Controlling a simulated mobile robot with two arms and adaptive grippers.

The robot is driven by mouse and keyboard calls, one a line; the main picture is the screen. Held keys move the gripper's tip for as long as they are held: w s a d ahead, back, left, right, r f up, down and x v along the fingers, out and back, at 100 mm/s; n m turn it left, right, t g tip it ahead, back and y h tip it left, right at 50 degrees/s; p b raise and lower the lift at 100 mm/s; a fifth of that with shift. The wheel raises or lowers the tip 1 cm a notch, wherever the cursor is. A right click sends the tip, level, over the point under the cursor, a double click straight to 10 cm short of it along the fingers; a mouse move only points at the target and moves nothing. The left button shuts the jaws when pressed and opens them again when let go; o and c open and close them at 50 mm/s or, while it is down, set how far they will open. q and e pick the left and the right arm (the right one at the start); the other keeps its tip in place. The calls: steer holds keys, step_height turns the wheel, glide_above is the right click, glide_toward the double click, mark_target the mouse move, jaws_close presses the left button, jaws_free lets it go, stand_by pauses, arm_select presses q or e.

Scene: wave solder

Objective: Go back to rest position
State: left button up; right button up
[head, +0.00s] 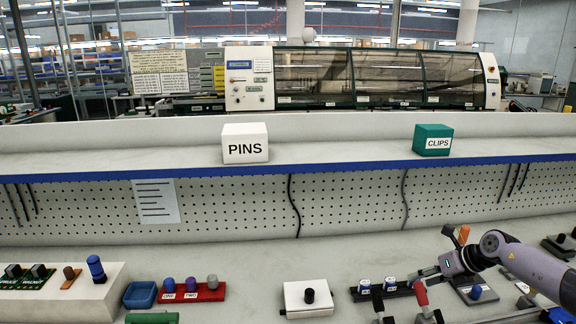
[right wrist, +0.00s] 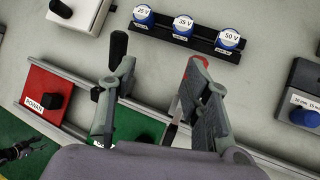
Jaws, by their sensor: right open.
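My right arm (head: 515,257) comes in from the right in the head view, above the bench. My right gripper (right wrist: 160,75) is open in the right wrist view, with nothing between its fingers. A black handle (right wrist: 118,45) shows by the left finger, and a red-tipped part (right wrist: 193,68) is partly covered by the right finger. Beyond the fingertips a black rail holds blue caps marked 25 V (right wrist: 143,15), 35 V (right wrist: 183,25) and 50 V (right wrist: 229,38). My left gripper cannot be made out in the head view.
A white box (head: 296,302) with a black knob stands left of the rail. A red rack (head: 212,291) and a blue tray (head: 139,295) lie farther left. The PINS box (head: 245,146) and CLIPS box (head: 433,141) sit on the shelf. The bench behind the white box is clear.

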steer(key=s+a+r+m+t+y, duration=0.1)
steer(key=a+m+t+y, duration=0.2)
steer(key=a, duration=0.7)
steer(key=s+a+m+t, duration=0.25)
steer(key=a+m, duration=0.25)
steer(key=a, duration=0.6)
steer(key=s+a+r+m+t+y, duration=0.1)
steer(key=a+m+t+y, duration=0.2)
steer(key=a, duration=0.7)
steer(key=s+d+f+m+g+h, duration=0.2)
steer(key=s+d+f+m+h, duration=0.25)
steer(key=s+m, duration=0.45)
steer(key=s+d+f+m+g+h, duration=0.35)
steer(key=s+f+m+h, duration=0.2)
steer(key=s+m, duration=0.35)
steer(key=s+d+f+m+g, duration=0.2)
steer(key=s+m+g, duration=0.1)
steer(key=s, duration=0.6)
steer(key=s+d+f+m+g, duration=0.1)
steer(key=s+f+m+g, duration=0.15)
steer(key=s, duration=0.65)
step_height(320, 180, down, 24)
steer(key=g, duration=0.2)
steer(key=s+d+f, duration=0.3)
steer(key=s+f, duration=1.4)
steer(key=s, duration=0.1)
steer(key=shift+f+g+h, duration=0.3)
steer(key=shift+f+g, duration=0.1)
steer(key=shift+g, duration=0.05)
